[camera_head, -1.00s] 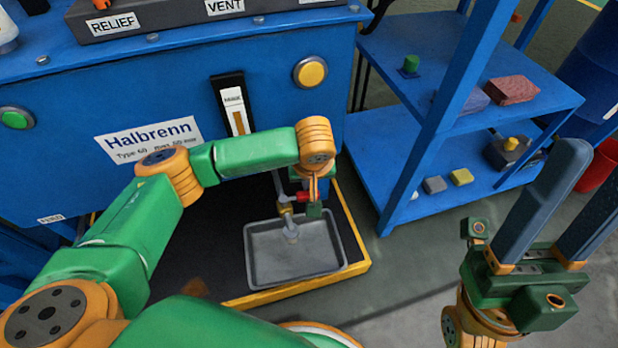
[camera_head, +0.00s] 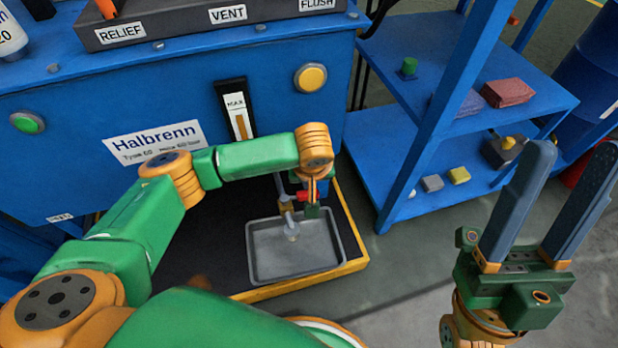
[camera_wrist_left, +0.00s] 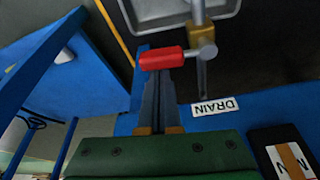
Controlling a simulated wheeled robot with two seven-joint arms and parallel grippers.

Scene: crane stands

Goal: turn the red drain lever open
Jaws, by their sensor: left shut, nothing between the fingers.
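The red drain lever (camera_head: 304,196) sits on a brass valve on a grey drain pipe, above a grey drip tray (camera_head: 262,276). In the left wrist view the red lever (camera_wrist_left: 161,58) sticks out to the left of the valve (camera_wrist_left: 201,36), with a DRAIN label (camera_wrist_left: 213,106) nearby. My left gripper (camera_wrist_left: 156,74) is shut and empty, its fingertips right at the lever; I cannot tell whether they touch it. In the head view my left wrist partly hides the lever. My right gripper (camera_head: 578,150) is open and empty at the right, away from the machine.
The blue machine (camera_head: 70,150) fills the left and back. A blue shelf (camera_head: 400,125) with several small blocks stands to its right. The tray sits within a yellow-edged base (camera_head: 335,272). Grey floor is free in front of the shelf.

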